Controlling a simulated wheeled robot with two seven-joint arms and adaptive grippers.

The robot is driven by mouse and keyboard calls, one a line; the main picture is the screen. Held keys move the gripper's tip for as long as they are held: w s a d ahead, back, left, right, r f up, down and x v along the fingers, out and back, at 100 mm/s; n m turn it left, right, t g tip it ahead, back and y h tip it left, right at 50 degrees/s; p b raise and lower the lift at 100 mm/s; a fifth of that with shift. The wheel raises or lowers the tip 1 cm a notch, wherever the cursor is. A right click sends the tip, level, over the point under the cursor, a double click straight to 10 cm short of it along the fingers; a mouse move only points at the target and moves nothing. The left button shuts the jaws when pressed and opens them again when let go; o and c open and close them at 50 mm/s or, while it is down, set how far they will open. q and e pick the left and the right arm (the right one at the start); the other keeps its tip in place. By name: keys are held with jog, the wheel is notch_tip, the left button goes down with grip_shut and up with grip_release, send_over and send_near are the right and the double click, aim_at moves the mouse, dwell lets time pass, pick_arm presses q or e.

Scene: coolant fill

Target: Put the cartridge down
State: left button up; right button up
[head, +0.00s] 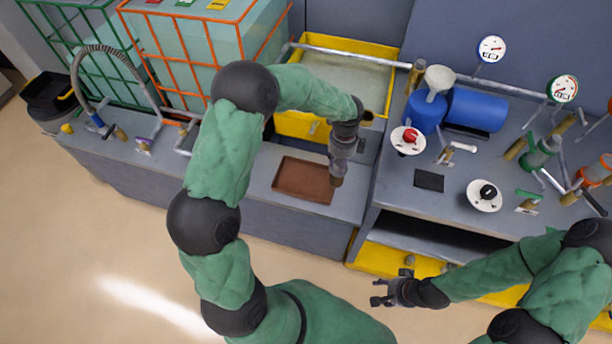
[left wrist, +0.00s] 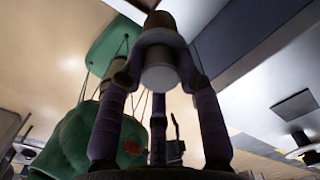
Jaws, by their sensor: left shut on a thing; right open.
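The cartridge is a small cylinder in my left gripper (head: 338,163); its brownish end (head: 337,182) shows below the fingers in the head view. In the left wrist view the cartridge (left wrist: 160,70) is pale grey with a tan end, and the fingers (left wrist: 161,85) are shut around it. My left gripper points down at the right edge of a brown, rimmed tray (head: 301,180) on the grey counter. I cannot tell how high the cartridge is above the counter. My right gripper (head: 384,292) is open and empty, in front of the right bench.
A yellow basin (head: 362,47) stands behind the tray. Crates in green and orange frames (head: 180,55) stand at the back left. The right bench carries a blue tank (head: 474,108), a red knob (head: 410,137), a black knob (head: 488,192), a dark pad (head: 429,181) and gauges (head: 491,48).

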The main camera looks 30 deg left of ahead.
pick_arm(q)
jog(key=w+a+f+b, duration=0.2)
jog(key=a+f+b, duration=0.3)
jog(key=a+f, duration=0.7)
jog(key=shift+a+f, duration=0.3)
jog(key=shift+a, duration=0.25)
jog(key=shift+f, duration=0.15)
jog(key=o, duration=0.9)
